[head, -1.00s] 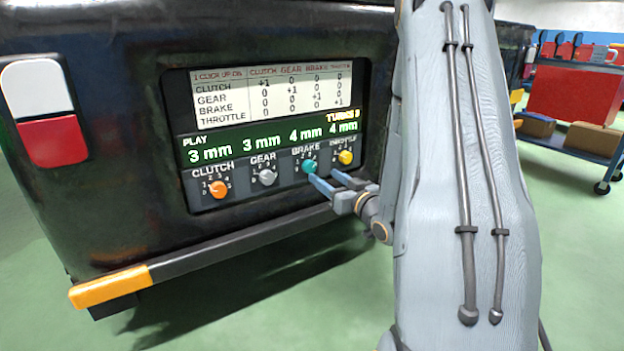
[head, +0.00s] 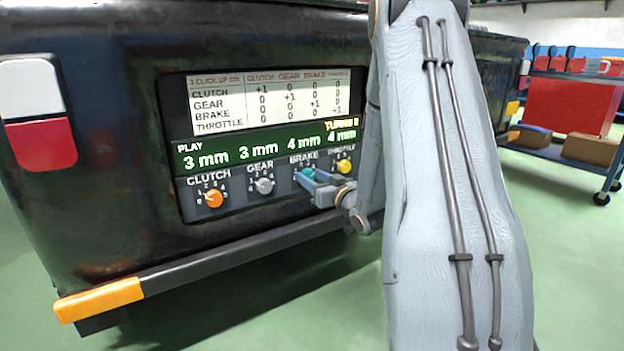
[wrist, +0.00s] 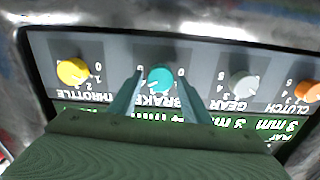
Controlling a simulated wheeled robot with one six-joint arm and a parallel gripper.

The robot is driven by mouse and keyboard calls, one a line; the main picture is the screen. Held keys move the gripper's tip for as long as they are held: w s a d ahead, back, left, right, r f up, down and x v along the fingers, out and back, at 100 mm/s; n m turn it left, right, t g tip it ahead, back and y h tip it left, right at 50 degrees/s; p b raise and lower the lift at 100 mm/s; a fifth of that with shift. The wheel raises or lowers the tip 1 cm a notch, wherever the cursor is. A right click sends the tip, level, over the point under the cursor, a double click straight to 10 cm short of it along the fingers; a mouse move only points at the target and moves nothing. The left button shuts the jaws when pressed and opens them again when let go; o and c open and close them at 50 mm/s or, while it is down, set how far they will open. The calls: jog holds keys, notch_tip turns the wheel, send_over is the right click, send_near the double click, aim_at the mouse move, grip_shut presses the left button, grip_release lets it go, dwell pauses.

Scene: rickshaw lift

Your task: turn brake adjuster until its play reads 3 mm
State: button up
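The brake adjuster is a teal knob (head: 307,174) on the panel, under the BRAKE label, with its play reading 4 mm (head: 304,141). My gripper (head: 307,181) is at the brake knob in the head view and hides part of it. In the wrist view the teal knob (wrist: 160,79) sits between the two fingers of my gripper (wrist: 160,84). The fingers are spread, with a gap visible on each side of the knob. Clutch and gear read 3 mm; throttle reads 4 mm.
An orange clutch knob (head: 213,198) and a grey gear knob (head: 264,185) are left of the brake knob; a yellow throttle knob (head: 344,166) is right. A chart (head: 262,99) is above. A bumper (head: 220,256) juts out below. A cart (head: 570,150) stands at right.

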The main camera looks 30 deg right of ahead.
jog(key=c, duration=0.7)
jog(key=shift+c, duration=0.2)
jog(key=shift+n, duration=0.3)
jog(key=n+p, duration=0.2)
jog(key=n, duration=0.1)
jog(key=shift+a, duration=0.1)
jog(key=shift+n+p, duration=0.75)
jog(key=shift+n, duration=1.25)
jog(key=o, duration=1)
jog(key=shift+o, duration=0.2)
jog(key=shift+s, duration=0.1)
